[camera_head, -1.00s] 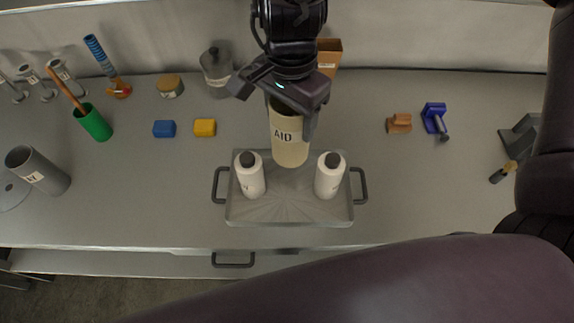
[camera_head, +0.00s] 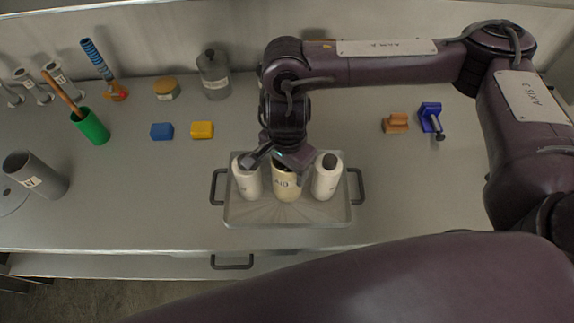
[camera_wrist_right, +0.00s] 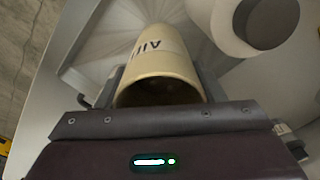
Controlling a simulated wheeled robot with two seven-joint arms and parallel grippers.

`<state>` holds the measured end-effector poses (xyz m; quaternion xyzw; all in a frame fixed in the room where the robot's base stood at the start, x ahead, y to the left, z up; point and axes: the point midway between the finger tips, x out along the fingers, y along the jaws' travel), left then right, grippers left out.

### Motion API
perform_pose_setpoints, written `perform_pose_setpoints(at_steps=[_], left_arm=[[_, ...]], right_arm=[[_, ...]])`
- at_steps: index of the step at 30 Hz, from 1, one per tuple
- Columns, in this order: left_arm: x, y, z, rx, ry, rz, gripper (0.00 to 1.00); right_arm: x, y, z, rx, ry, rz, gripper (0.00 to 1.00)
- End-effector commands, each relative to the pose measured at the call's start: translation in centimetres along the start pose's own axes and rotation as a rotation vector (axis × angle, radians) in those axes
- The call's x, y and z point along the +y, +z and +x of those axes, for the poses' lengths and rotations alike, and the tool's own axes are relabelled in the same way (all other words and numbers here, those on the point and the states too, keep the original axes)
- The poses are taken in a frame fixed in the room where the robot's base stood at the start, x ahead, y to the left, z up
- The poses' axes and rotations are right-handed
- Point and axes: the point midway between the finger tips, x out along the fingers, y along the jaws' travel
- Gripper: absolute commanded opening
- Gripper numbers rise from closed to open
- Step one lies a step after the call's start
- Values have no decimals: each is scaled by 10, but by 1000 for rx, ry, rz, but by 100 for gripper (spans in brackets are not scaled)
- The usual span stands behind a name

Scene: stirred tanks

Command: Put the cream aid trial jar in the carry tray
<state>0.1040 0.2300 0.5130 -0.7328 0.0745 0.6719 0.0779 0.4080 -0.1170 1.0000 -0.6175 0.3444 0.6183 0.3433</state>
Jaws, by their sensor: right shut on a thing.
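The cream jar (camera_head: 286,187) marked AID is in the carry tray area, between two white bottles, a left one (camera_head: 247,182) and a right one (camera_head: 326,180). My right gripper (camera_head: 287,166) is shut on its upper part from above. In the right wrist view the open-mouthed jar (camera_wrist_right: 158,68) sits between the fingers, with the tray floor beyond it. The grey carry tray (camera_head: 290,217) has a handle at each side. I cannot tell whether the jar's base touches the tray floor. My left gripper is not in view.
A blue block (camera_head: 162,131) and a yellow block (camera_head: 202,130) lie behind the tray to the left. A grey lidded jar (camera_head: 214,78) stands at the back. A blue tool (camera_head: 431,119) and a brown block (camera_head: 396,123) lie right. The bench is clear beside the tray.

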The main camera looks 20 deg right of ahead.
Motion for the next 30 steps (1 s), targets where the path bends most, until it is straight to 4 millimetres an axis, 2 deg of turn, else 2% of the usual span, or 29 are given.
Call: perform_pose_setpoints(at_steps=[12, 13, 17, 25, 30], left_arm=[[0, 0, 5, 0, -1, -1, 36], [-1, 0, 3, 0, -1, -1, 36], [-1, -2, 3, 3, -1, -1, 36], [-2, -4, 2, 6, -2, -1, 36], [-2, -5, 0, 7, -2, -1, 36]], right_arm=[[0, 0, 7, 1, -1, 0, 38], [0, 0, 5, 1, -1, 0, 66], [0, 0, 5, 1, -1, 0, 83], [0, 0, 4, 1, -1, 0, 84], [-1, 0, -5, 2, -4, -3, 84]])
